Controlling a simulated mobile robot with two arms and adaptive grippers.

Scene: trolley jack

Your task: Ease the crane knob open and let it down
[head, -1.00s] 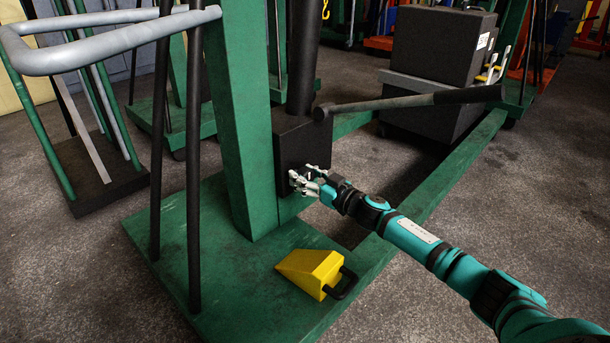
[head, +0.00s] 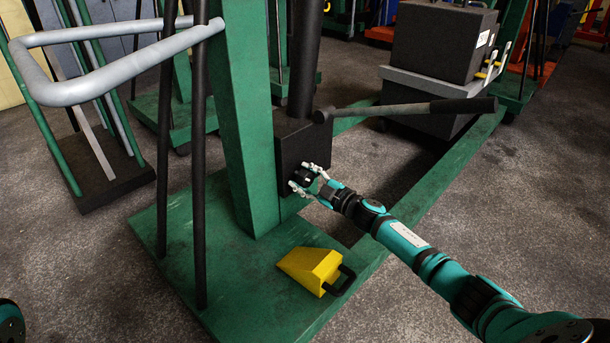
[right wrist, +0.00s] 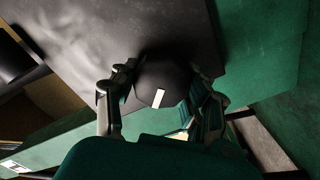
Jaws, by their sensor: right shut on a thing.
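The crane's black pump block (head: 288,150) sits at the foot of the green post (head: 246,120). A dark round knob (head: 303,178) sticks out of its front face. My right gripper (head: 307,180) is shut on this knob, with one finger on either side. In the right wrist view, the knob (right wrist: 165,82) is a dark faceted cap with a short white mark, slightly tilted, and the fingers of my right gripper (right wrist: 160,100) flank it. Where the fingertips touch is dark. My left gripper is not in view.
A long pump lever (head: 410,108) extends right from above the block. A yellow wedge (head: 312,268) with a black handle lies on the green base (head: 225,290). A dark box (head: 440,45) stands at the back right. A grey bar handle (head: 120,78) juts out left.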

